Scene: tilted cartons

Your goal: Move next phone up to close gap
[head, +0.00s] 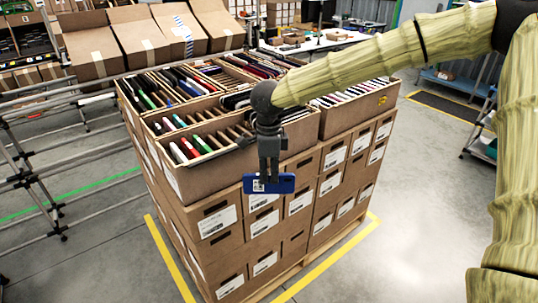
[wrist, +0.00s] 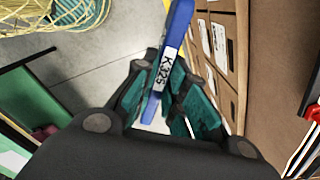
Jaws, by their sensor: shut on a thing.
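My gripper (head: 268,165) points down in front of the carton stack in the head view. It is shut on a blue phone (head: 284,184) with a white label. In the wrist view the gripper (wrist: 160,100) has its teal finger pads on both sides of the blue phone (wrist: 178,48), whose label reads K325. An open carton (head: 225,163) on top of the stack holds several phones standing in slots.
The stack of cartons (head: 292,201) stands on a pallet inside yellow floor lines. More open cartons with phones, such as the right one (head: 352,117), are on top. A metal rail rack (head: 40,185) stands at the left. The floor in front is clear.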

